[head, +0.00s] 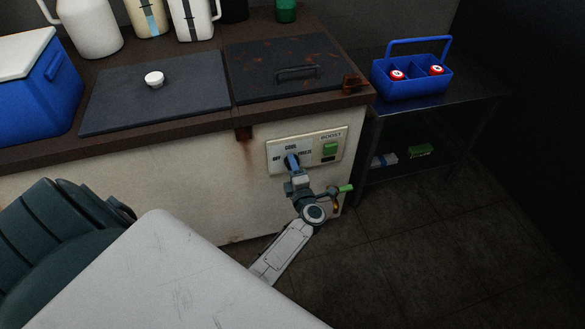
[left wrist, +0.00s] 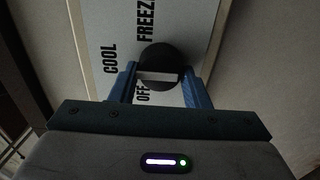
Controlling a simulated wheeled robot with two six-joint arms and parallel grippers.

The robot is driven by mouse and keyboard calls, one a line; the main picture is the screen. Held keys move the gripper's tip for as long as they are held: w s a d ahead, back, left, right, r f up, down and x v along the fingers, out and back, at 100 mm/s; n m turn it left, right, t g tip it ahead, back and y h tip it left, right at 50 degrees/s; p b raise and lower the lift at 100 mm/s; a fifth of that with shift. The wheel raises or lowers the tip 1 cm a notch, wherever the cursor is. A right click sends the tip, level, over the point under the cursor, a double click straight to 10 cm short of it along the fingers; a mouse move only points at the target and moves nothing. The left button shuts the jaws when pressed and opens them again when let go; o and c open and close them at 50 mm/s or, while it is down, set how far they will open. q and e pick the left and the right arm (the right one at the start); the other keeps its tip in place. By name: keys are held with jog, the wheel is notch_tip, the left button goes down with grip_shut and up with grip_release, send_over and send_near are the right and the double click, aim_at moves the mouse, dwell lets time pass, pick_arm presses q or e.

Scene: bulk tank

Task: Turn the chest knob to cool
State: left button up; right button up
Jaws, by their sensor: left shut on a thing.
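The chest knob (left wrist: 172,57) is a round black dial with a pale bar across it, on a white label plate marked OFF, COOL and FREEZE. The plate is part of the control panel (head: 276,163) on the chest's front. My left gripper (head: 292,161) is at the knob and mostly hides it in the head view. In the left wrist view its blue fingers (left wrist: 160,76) are on both sides of the knob, shut on it. The bar lies level in that view, with COOL to the left, OFF below left and FREEZE above. My right gripper is not in view.
A green BOOST switch (head: 330,149) is right of the knob. A green-handled tap (head: 345,188) sticks out low on the chest, close to my left wrist. A blue cooler (head: 35,100) stands on top. A dark side table (head: 455,100) with a blue caddy (head: 412,88) stands right.

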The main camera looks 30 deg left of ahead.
pick_arm(q)
jog(key=shift+f, duration=0.1)
jog(key=o, duration=0.9)
jog(key=shift+o, duration=0.2)
jog(key=v, duration=1)
jog(key=shift+s+d, duration=0.25)
jog(key=shift+s, duration=0.1)
